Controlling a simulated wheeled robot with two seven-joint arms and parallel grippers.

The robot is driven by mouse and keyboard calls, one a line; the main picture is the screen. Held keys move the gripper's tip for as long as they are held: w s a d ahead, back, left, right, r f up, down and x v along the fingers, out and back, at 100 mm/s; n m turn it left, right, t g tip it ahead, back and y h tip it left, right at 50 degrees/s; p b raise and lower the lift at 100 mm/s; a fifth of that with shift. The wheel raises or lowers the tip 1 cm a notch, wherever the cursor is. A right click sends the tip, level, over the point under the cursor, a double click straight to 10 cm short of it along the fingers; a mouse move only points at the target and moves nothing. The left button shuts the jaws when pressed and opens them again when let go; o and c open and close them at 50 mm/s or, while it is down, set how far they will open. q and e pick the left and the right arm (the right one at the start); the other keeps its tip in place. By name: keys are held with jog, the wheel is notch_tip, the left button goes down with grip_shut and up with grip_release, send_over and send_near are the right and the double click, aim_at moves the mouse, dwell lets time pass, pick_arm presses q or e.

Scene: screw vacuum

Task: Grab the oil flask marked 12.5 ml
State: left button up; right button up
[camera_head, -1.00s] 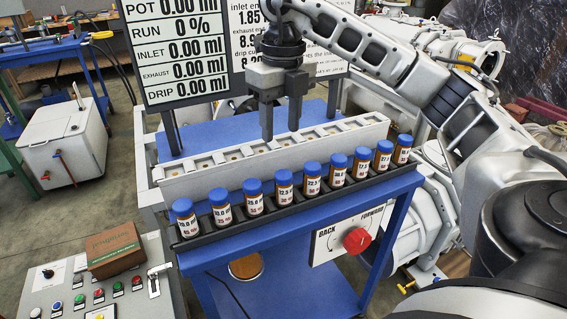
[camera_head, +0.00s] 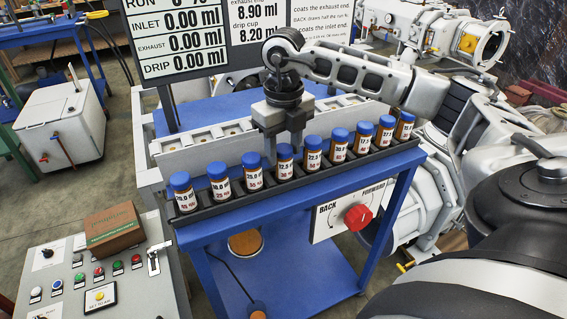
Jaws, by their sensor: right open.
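Several brown flasks with blue caps and white labels stand upright in a row in a black rack (camera_head: 235,207). The flask whose small label seems to read 12.5 ml (camera_head: 285,167) is the fourth from the left. My right gripper (camera_head: 284,152) is open and points down at this flask. Its fingers show on either side of the blue cap; whether they are level with it or just behind it, I cannot tell. The flask still sits in the rack. My left gripper is out of view.
Neighbouring flasks (camera_head: 252,172) and (camera_head: 313,154) stand close on both sides. A pale slotted block (camera_head: 190,159) runs behind the rack on the blue table. The display board (camera_head: 180,45) rises behind. A control panel (camera_head: 95,275) with a cardboard box (camera_head: 112,229) is at lower left.

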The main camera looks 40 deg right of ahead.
notch_tip(320, 180, down, 2)
jog(key=shift+f, duration=0.25)
jog(key=c, duration=0.8)
jog(key=shift+r, duration=0.15)
